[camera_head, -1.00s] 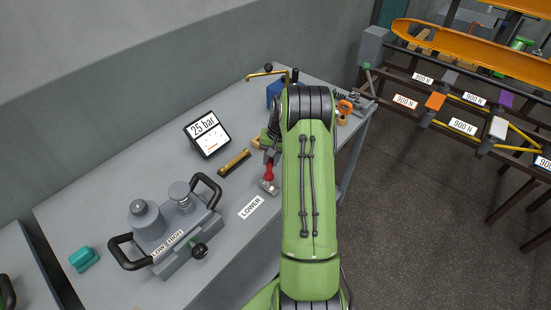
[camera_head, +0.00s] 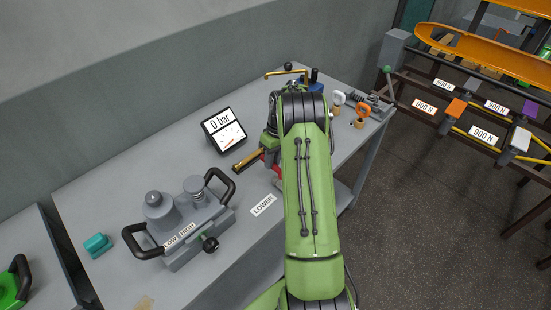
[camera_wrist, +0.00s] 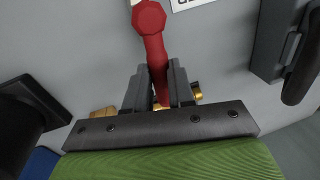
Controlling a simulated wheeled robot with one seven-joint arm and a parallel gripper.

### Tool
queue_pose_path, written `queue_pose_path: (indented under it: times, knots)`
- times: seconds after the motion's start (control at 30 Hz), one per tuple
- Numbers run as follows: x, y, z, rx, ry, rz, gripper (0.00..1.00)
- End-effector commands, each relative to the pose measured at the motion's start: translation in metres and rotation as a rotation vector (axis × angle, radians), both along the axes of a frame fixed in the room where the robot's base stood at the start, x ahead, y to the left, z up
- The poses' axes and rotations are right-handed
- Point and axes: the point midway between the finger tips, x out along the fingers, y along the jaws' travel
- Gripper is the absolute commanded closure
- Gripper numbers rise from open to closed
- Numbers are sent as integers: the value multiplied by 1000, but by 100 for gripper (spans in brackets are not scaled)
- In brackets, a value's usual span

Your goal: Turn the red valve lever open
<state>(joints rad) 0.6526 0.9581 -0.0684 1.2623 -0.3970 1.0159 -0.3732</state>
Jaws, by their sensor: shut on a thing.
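The red valve lever (camera_wrist: 152,45) runs between the two dark fingers of my gripper (camera_wrist: 157,80) in the wrist view. The fingers are shut on it, and brass parts show beside and below them. In the head view my green arm hides most of the lever; a little red (camera_head: 277,172) shows at the arm's left edge, above the white LOWER label (camera_head: 263,205). The gauge display (camera_head: 224,132) left of the arm reads 0 bar.
A grey two-handled block marked LOW and HIGH (camera_head: 190,240) stands front left on the grey bench (camera_head: 110,200), near a teal item (camera_head: 97,245). A brass pipe (camera_head: 287,73) and ring-topped pieces (camera_head: 361,108) stand behind. An orange-railed rack (camera_head: 470,52) is at right.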

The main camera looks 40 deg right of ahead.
Motion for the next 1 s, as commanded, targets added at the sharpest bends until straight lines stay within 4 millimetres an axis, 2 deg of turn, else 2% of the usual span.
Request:
queue_pose_path:
  times: [0.3, 0.77, 0.8, 0.93, 1.0]
  knots:
    - [1, 4, 1, -2, -3, 86, 100]
    - [1, 5, 1, -1, -3, 98, 100]
    - [1, 5, 1, -1, -3, 98, 71]
    - [1, 5, 1, -1, -2, 96, 51]
    - [0, 5, 1, -1, -2, 96, 51]
